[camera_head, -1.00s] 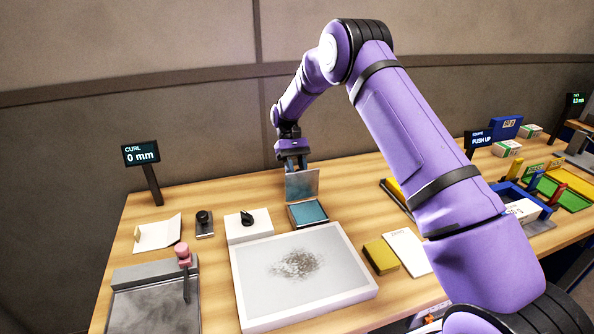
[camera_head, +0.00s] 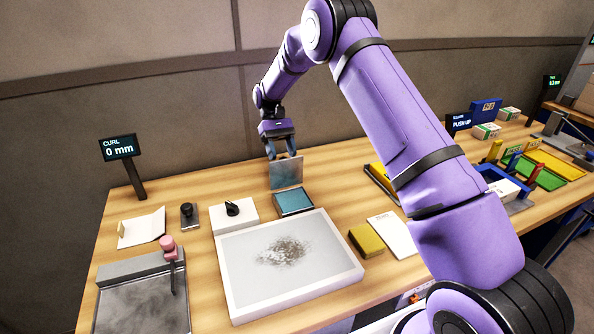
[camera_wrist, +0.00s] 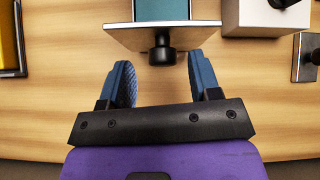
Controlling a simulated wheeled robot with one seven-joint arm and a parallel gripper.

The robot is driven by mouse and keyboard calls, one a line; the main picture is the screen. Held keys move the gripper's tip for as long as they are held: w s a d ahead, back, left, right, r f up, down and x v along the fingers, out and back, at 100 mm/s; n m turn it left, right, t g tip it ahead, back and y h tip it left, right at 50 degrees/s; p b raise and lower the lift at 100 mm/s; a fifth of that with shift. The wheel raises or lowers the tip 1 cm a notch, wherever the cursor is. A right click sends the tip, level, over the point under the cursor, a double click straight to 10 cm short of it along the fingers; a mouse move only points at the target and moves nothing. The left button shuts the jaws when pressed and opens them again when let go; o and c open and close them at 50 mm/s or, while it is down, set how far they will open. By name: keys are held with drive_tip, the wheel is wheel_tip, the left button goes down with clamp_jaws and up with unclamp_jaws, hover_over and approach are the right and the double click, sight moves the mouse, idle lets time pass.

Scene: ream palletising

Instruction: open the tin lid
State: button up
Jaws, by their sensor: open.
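The tin (camera_head: 295,204) is a small dark box with a teal top face, on the table behind the white tray. Its grey metal lid (camera_head: 286,174) stands about upright at the tin's back edge. In the wrist view I see the lid edge-on (camera_wrist: 190,37), with a black knob (camera_wrist: 162,54) on its back side. The tin's teal inside (camera_wrist: 162,9) shows past the lid. My gripper (camera_wrist: 161,62) is open behind the lid, its blue fingertips on either side of the knob and apart from it. In the head view my gripper (camera_head: 280,152) is just above and behind the lid.
A white tray (camera_head: 228,275) with a dark smudge lies in front of the tin. A white block with a black knob (camera_head: 234,214) stands to the left. A yellow block (camera_head: 366,240) and a white sheet (camera_head: 394,236) lie to the right. Bare table lies behind the tin.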

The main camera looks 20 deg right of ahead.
drive_tip(key=s+r, duration=0.2)
drive_tip(key=s, duration=1.4)
drive_tip(key=shift+r, duration=0.2)
